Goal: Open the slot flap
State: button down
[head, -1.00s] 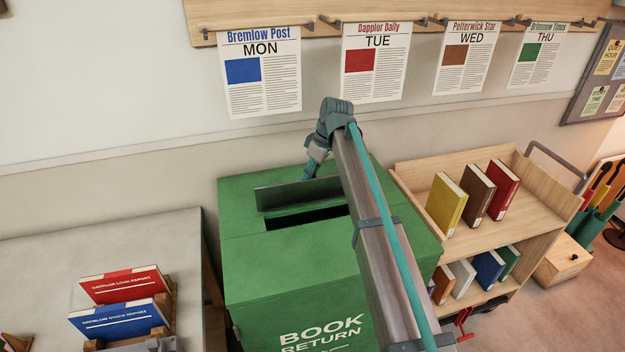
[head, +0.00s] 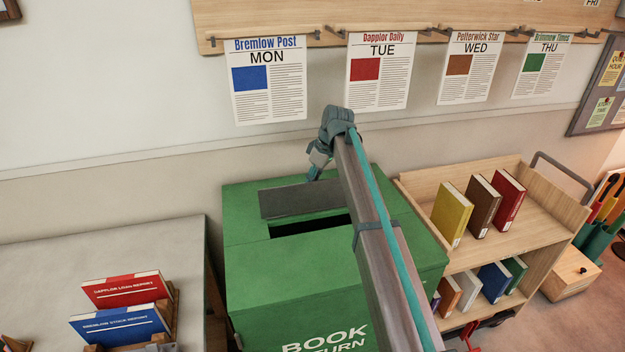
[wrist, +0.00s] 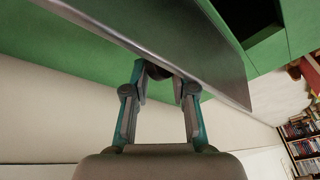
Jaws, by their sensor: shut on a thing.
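The green book return box (head: 300,285) stands below the wall, with a dark slot (head: 310,226) in its top. The grey slot flap (head: 298,198) is raised, standing along the slot's rear side and leaving the opening uncovered. My gripper (head: 314,176) is behind the flap's upper edge. In the wrist view, the fingers of my gripper (wrist: 163,82) are shut on a small dark knob (wrist: 158,70) at the metal flap (wrist: 190,60). The fingers partly hide the knob. The dark slot also shows in the wrist view (wrist: 267,47).
A wooden book cart (head: 485,245) stands close on the right. A grey table (head: 60,270) with a red and a blue book is on the left. Newspapers (head: 270,80) hang on the wall behind the box. My arm crosses above the box's right part.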

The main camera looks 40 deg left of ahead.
jog(key=shift+w+f, duration=0.7)
jog(key=c, duration=1.4)
grip_release()
jog(key=o, duration=0.5)
jog(key=shift+w+f, duration=0.3)
jog(key=shift+w, duration=0.05)
jog(key=shift+s+a+f, duration=0.1)
jog(key=shift+s+a, duration=0.1)
jog(key=shift+a, duration=0.05)
jog(key=shift+r, duration=0.3)
jog(key=shift+r, duration=0.2)
jog(key=v, duration=1.1)
jog(key=shift+s+d+r, duration=0.1)
jog(key=shift+d, duration=0.05)
